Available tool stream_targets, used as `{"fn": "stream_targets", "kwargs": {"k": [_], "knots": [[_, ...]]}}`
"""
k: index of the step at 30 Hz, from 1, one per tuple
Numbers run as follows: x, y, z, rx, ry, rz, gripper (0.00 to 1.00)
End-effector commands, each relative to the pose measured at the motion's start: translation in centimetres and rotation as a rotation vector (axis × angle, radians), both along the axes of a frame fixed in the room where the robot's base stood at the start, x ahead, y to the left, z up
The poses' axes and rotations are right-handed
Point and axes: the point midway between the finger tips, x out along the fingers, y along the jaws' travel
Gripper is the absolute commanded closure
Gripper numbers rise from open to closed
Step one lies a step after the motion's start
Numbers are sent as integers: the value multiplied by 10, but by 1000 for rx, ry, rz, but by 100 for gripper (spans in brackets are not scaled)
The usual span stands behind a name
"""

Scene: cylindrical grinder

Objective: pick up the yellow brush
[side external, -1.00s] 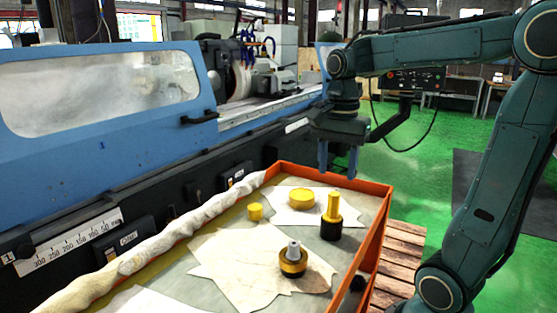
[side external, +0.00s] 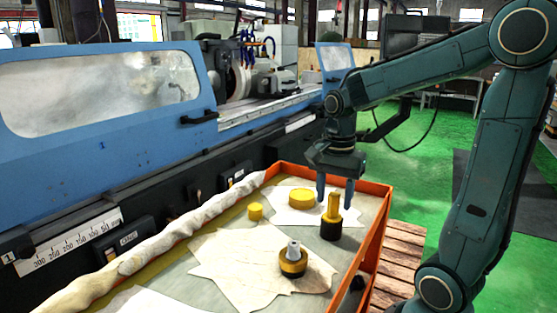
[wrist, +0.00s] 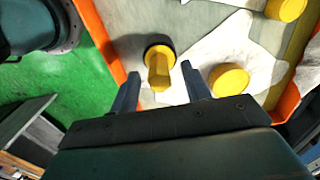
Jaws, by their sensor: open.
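The yellow brush (side external: 333,211) stands upright in the tray, with a yellow handle on top and a round black base. In the wrist view the brush (wrist: 158,70) shows from above, its handle between the finger lines and its black base beyond. My gripper (side external: 334,203) is open and points down, with its fingertips around the height of the handle's top. In the wrist view my gripper (wrist: 160,72) has one finger on each side of the handle, with gaps showing. I cannot tell exactly how far the tips reach down the handle.
A low yellow disc (side external: 301,198) is close left of the brush. A small yellow cylinder (side external: 255,212) and a yellow-and-black piece with a grey knob (side external: 292,261) also stand in the tray. The orange tray wall (side external: 372,247) is near on the right.

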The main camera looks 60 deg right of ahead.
Motion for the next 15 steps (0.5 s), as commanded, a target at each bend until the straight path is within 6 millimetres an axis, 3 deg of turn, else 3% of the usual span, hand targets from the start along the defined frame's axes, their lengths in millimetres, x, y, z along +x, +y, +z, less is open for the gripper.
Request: {"fn": "stream_targets", "kwargs": {"k": [5, 15], "knots": [[0, 0, -12, 0, 1, 0, 53], [0, 0, -12, 0, 0, 0, 53]]}}
